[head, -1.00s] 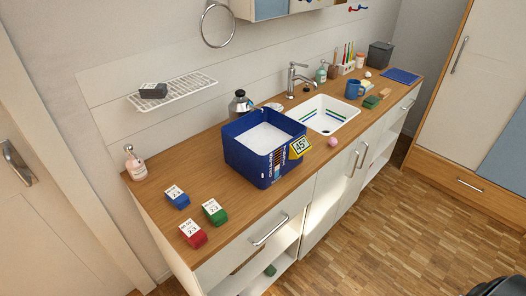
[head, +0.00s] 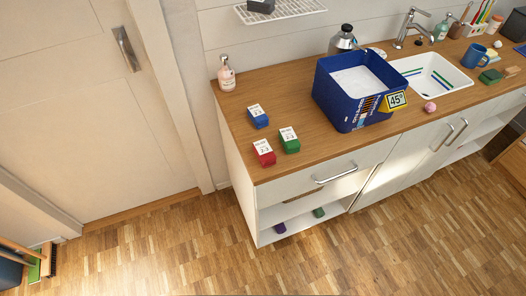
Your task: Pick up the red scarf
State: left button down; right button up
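A small red item (head: 264,153) with a white printed label lies at the near left end of the wooden counter, close to its front edge. It is block-shaped, and I cannot tell whether it is a folded scarf. A blue item (head: 258,117) of the same form lies behind it, and a green one (head: 289,141) lies just to its right. No other red cloth shows. Neither of my grippers is in view.
A soap bottle (head: 226,76) stands at the back left. Open shelves under the drawer hold a purple item (head: 280,228) and a green item (head: 318,212). Floor (head: 170,250) in front is clear.

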aim_at(265, 155)
jog(key=i+j+z, duration=0.1)
jog(key=j+z, duration=0.15)
jog(key=j, duration=0.45)
jog(key=j+z, duration=0.3)
jog(key=j, duration=0.35)
